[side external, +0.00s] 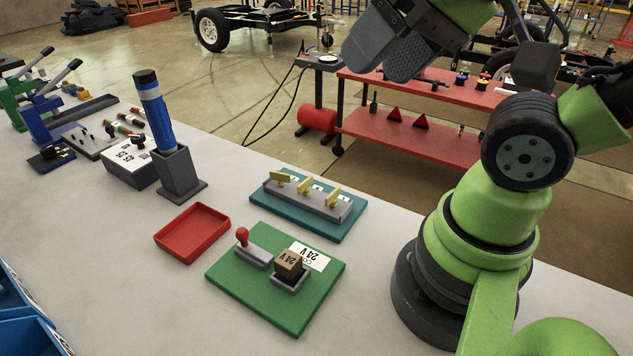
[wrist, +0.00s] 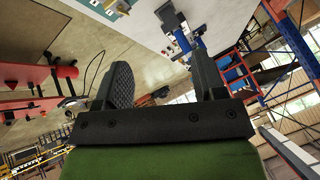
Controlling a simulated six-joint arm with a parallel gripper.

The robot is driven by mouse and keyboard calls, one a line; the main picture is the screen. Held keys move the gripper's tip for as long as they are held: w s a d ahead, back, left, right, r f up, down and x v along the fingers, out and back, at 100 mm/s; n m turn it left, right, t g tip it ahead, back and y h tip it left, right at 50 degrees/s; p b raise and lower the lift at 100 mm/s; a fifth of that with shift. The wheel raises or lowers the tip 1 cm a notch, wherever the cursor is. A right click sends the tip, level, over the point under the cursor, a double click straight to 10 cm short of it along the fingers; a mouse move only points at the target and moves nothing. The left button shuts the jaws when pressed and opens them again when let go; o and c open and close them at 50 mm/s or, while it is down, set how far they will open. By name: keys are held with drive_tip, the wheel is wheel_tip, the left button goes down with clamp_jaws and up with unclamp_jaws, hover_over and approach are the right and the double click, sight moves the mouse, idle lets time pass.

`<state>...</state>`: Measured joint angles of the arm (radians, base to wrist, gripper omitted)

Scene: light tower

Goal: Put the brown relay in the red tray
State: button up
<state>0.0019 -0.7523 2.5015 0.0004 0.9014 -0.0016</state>
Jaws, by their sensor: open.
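The red tray (side external: 193,232) lies on the table to the left of the green board and looks empty. My gripper (side external: 388,50) is raised high above the table at the top of the side view, well apart from the relay and the tray. In the wrist view its two fingers (wrist: 165,85) are spread with nothing between them. The relay and the red tray cannot be made out in the wrist view.
A red-knobbed lever (side external: 242,238) stands beside the relay socket. A teal board with yellow switches (side external: 305,200) lies behind it. A grey holder with a blue cylinder (side external: 158,115) stands upright behind the tray. Blue bins (side external: 18,320) are at the lower left.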

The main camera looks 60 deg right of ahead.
drive_tip(key=n+g+h, duration=0.2)
drive_tip(key=n+g, duration=0.2)
drive_tip(key=g, duration=0.3)
hover_over(285, 257)
wheel_tip(285, 257, down, 17)
wheel_tip(285, 257, down, 5)
drive_tip(key=shift+s+a, duration=0.1)
drive_tip(key=shift+f, duration=3.1)
drive_tip(key=c, duration=1.1)
drive_tip(key=shift+r, duration=0.1)
